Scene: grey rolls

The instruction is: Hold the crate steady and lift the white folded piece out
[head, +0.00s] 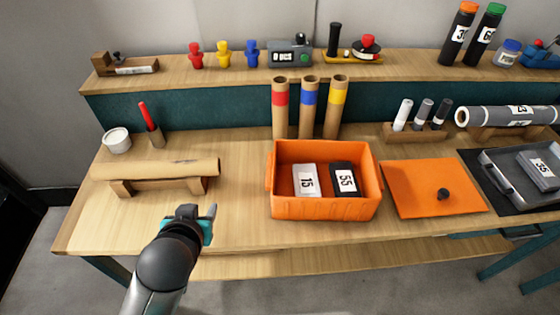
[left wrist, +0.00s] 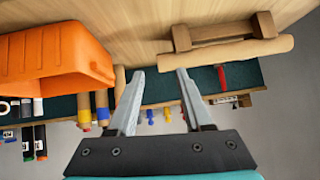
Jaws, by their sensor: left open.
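The orange open crate (head: 325,209) stands upright on the wooden bench, right of the middle. It also shows in the left wrist view (left wrist: 62,50), where its inside is hidden. The white folded piece (head: 300,172), labelled 15, lies in the crate's left part. A black piece labelled 55 (head: 343,167) lies beside it on the right. My left gripper (head: 203,211) is over the front of the bench, left of the crate and apart from it. Its two fingers (left wrist: 161,73) are spread with nothing between them. My right gripper is not seen.
A brown roll on a wooden stand (head: 155,170) lies left of the crate. Several upright cardboard tubes (head: 308,112) stand behind the crate. An orange lid with a black knob (head: 420,190) lies to its right. Bare bench shows between my left gripper and the crate.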

